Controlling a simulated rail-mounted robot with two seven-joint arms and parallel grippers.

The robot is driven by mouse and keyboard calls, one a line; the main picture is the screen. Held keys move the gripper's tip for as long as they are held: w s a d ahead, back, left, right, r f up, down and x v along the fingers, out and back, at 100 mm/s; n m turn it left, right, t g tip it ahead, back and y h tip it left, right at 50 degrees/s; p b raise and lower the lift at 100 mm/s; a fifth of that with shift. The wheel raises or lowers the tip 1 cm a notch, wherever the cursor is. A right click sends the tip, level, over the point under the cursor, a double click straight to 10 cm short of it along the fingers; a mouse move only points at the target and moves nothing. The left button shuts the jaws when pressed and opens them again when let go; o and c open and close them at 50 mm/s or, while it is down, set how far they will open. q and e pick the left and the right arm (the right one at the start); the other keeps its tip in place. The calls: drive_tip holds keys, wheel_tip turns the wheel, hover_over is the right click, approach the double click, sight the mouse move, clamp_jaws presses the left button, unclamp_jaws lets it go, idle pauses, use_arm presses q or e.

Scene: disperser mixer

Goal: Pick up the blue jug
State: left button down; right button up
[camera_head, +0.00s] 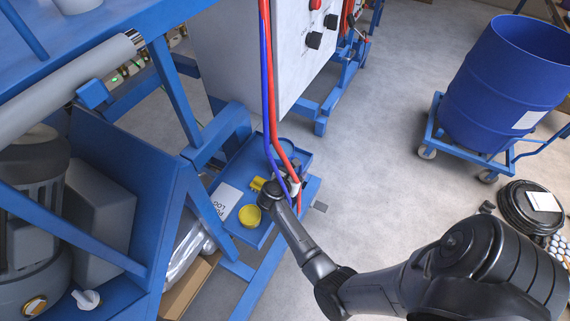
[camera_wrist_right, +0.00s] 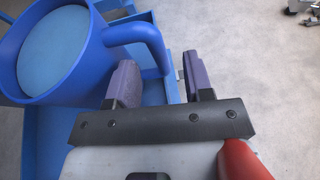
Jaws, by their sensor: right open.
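The blue jug (camera_wrist_right: 32,68) shows at the upper left of the right wrist view. It is round and open at the top, with a paler blue inside. Its thick handle (camera_wrist_right: 144,32) reaches right and bends down. My right gripper (camera_wrist_right: 158,68) is open, with purple-grey fingers. The handle's down-turned part shows between the two fingers; I cannot tell how deep it sits between them. In the head view my right gripper (camera_head: 284,188) is over the blue tray, partly behind red and blue hoses. My left gripper is not in view.
The blue tray (camera_head: 297,151) also holds a yellow cup (camera_head: 250,215) and a paper sheet (camera_head: 226,200). Red and blue hoses (camera_head: 267,80) hang down beside my right gripper. A blue frame stands at left. A blue drum (camera_head: 500,90) on a cart stands at right, with clear floor between.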

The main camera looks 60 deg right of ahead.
drive_tip(key=shift+x, duration=1.35)
drive_tip(key=shift+r, duration=0.1)
clamp_jaws()
drive_tip(key=shift+r, duration=0.1)
